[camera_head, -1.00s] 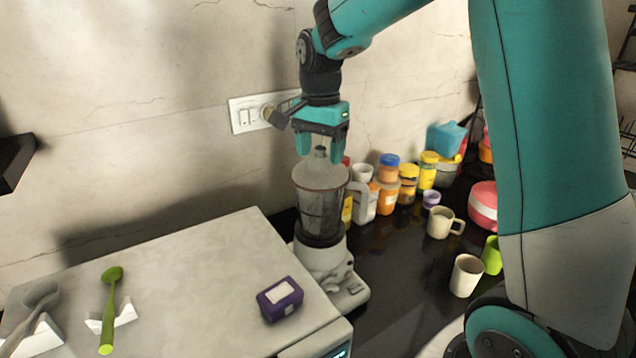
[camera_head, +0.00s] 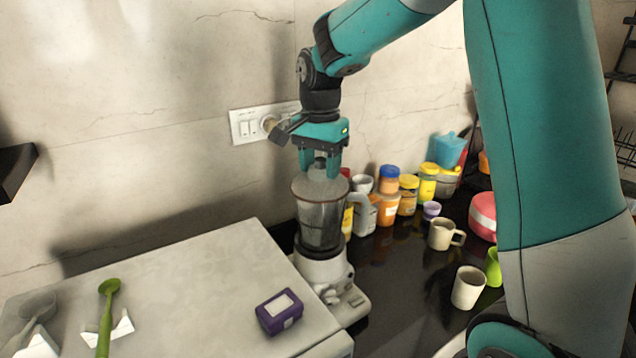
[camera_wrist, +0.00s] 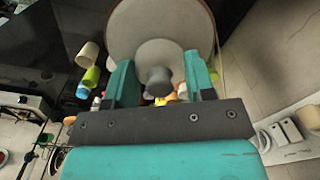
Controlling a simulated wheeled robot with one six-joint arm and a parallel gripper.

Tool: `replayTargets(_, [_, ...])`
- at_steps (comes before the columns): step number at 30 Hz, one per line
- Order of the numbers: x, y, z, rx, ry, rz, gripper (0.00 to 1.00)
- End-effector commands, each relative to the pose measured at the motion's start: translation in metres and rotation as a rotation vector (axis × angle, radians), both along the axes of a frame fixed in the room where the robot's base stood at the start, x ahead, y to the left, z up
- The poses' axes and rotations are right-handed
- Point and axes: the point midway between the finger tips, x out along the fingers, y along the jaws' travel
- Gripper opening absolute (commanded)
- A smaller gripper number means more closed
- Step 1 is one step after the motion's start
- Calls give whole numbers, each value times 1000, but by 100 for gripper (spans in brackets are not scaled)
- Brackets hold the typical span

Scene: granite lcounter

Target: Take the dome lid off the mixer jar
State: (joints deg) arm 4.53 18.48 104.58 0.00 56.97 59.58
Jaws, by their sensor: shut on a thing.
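The mixer jar (camera_head: 320,225) is a dark, see-through jug with a handle at its right, upright on a white mixer base (camera_head: 323,268). Its pale dome lid (camera_head: 308,188) sits on the rim, with a dark grey knob on top. In the wrist view the round lid (camera_wrist: 130,30) fills the top middle, and the knob (camera_wrist: 158,82) stands between my fingers. My gripper (camera_head: 320,172), pointing down over the jar, is shut on the lid's knob; it also shows in the wrist view (camera_wrist: 158,85). Its fingers hide part of the lid.
A pale slab (camera_head: 180,290) with a purple box (camera_head: 280,311) and a green spoon (camera_head: 106,310) lies left of the mixer. Several coloured jars (camera_head: 389,200) stand close right of the jar. A beige mug (camera_head: 445,234) and white cup (camera_head: 467,287) are further right.

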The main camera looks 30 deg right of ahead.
Motion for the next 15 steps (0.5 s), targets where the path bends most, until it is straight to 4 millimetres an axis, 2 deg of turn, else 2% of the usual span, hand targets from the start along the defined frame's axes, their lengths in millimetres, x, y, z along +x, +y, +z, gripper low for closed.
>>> replayTargets(15, [0, 0, 11, 0, -1, 0, 7])
